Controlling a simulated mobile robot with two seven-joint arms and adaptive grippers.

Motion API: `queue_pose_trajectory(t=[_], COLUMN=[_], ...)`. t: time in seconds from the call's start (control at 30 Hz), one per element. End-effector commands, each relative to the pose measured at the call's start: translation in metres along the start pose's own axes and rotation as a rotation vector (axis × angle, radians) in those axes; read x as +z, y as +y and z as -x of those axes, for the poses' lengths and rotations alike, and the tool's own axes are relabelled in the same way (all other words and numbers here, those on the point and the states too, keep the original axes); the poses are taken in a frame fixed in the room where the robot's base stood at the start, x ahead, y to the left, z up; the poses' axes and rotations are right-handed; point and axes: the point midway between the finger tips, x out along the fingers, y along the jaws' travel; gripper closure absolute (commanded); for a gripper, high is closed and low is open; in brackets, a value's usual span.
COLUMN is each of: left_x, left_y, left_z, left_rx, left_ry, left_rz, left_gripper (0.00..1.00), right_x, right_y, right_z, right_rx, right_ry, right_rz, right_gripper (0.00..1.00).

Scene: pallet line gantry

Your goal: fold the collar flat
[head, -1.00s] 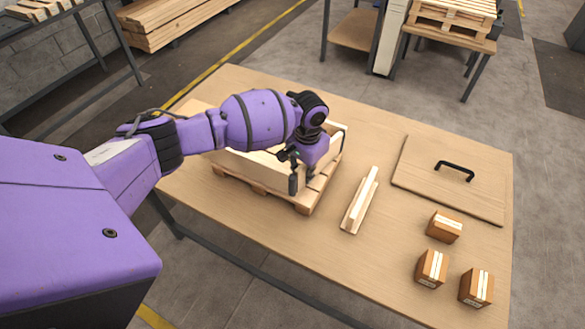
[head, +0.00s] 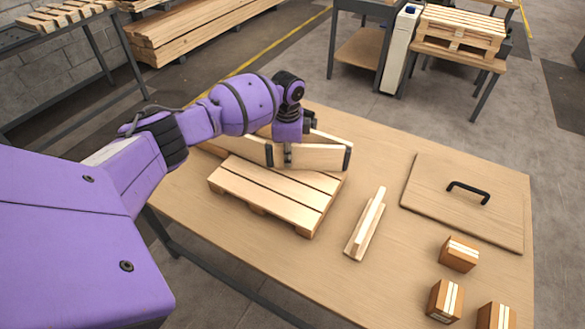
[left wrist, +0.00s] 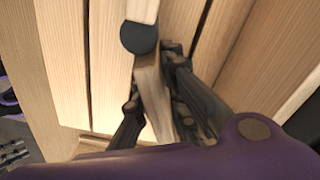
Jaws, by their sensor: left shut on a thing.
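The collar (head: 318,157) is a pale wooden board frame with dark hinge pieces at its corners. It is at the far side of the small pallet (head: 280,188), whose top slats are bare toward me. My arm hides part of the collar, so its full shape and whether it touches the pallet are unclear. My left gripper (head: 289,154) is over the near board of the collar. In the left wrist view the gripper (left wrist: 160,112) is shut on the edge of the collar board (left wrist: 153,90), close to a dark round hinge piece. My right gripper is out of view.
A small wooden piece with an upright rib (head: 366,225) lies right of the pallet. A flat board with a black handle (head: 466,205) lies further right. Several small boxes (head: 459,253) stand at the near right. The table (head: 385,155) is clear behind the wooden piece.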

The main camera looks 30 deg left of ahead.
Motion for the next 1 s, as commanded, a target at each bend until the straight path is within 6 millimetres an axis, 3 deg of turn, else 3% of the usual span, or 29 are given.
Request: queue_pose_trajectory(t=[0.1, 0.3, 0.8, 0.83, 0.93, 1.0], left_x=[-0.002, -0.003, -0.003, -0.003, -0.003, -0.003], left_y=[-0.01, -0.019, -0.023, -0.023, -0.023, -0.022], left_z=[-0.001, 0.0, 0.003, 0.003, 0.003, 0.002], left_rx=[-0.002, -0.003, -0.008, -0.008, -0.007, -0.006], left_ry=[0.004, 0.004, 0.004, 0.004, 0.003, 0.003], left_rz=[-0.05, -0.103, -0.126, -0.125, -0.124, -0.123], left_gripper=[1.0, 1.0, 1.0, 0.86, 0.73, 0.7], right_x=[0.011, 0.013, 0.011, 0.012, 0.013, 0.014], right_y=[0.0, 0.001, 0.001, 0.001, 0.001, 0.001], right_z=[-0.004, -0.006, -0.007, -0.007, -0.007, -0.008], right_rx=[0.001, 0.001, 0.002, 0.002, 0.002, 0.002], right_ry=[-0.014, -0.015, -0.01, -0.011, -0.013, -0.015], right_rz=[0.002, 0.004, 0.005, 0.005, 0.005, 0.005], right_gripper=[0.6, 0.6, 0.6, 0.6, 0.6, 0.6])
